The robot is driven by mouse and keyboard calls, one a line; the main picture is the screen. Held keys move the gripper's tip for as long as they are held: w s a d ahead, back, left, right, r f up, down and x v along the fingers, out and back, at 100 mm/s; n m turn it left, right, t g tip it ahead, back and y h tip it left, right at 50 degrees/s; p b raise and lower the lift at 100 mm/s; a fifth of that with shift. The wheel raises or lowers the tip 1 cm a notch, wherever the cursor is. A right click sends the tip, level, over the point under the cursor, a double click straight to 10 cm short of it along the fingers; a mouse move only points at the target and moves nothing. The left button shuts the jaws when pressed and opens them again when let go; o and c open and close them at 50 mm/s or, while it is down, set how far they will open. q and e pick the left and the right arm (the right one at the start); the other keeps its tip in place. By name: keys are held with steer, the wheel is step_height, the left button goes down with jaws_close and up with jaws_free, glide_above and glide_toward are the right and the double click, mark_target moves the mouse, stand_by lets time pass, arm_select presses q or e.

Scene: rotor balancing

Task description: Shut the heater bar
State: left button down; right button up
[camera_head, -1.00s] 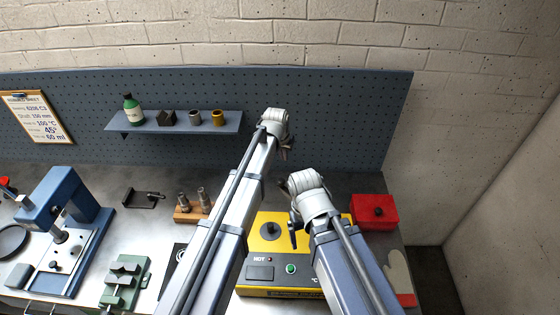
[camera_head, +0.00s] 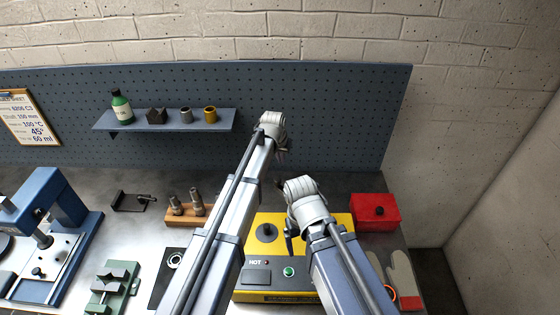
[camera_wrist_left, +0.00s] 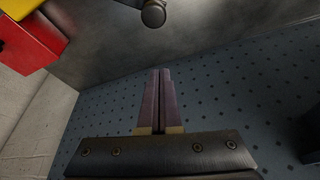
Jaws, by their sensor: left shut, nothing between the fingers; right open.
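The yellow heater (camera_head: 265,219) stands on the bench, with a black post on top, a HOT label and a green button on its front. My arms cover part of it, and I cannot make out its bar clearly. My left gripper (camera_head: 281,150) is above and behind the heater, near the pegboard. In the left wrist view its fingers (camera_wrist_left: 160,72) are shut with nothing between them. A dark rounded knob (camera_wrist_left: 153,13) shows beyond them at the top edge; what it belongs to is unclear. My right gripper (camera_head: 289,240) is open, low over the heater.
A red box (camera_head: 376,213) stands right of the heater; it also shows in the left wrist view (camera_wrist_left: 32,45). A shelf (camera_head: 165,121) with a bottle is on the pegboard. A wooden block with pins (camera_head: 187,212), a green vise and a blue press stand left.

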arm_select(q)
steer(key=f+b, duration=0.1)
steer(key=s+f+b, duration=0.2)
steer(key=f, duration=0.1)
steer(key=shift+s+a+f, duration=0.1)
steer(key=shift+s+a, duration=0.15)
steer(key=shift+a, duration=0.15)
steer(key=s+a+n+y, duration=0.1)
steer(key=s+a+n, duration=0.2)
steer(key=s, duration=0.5)
steer(key=s+a+n+y, duration=0.1)
steer(key=s+a+n, duration=0.3)
steer(key=s, duration=0.5)
steer(key=shift+a+n+y, duration=0.3)
steer(key=shift+a, duration=0.15)
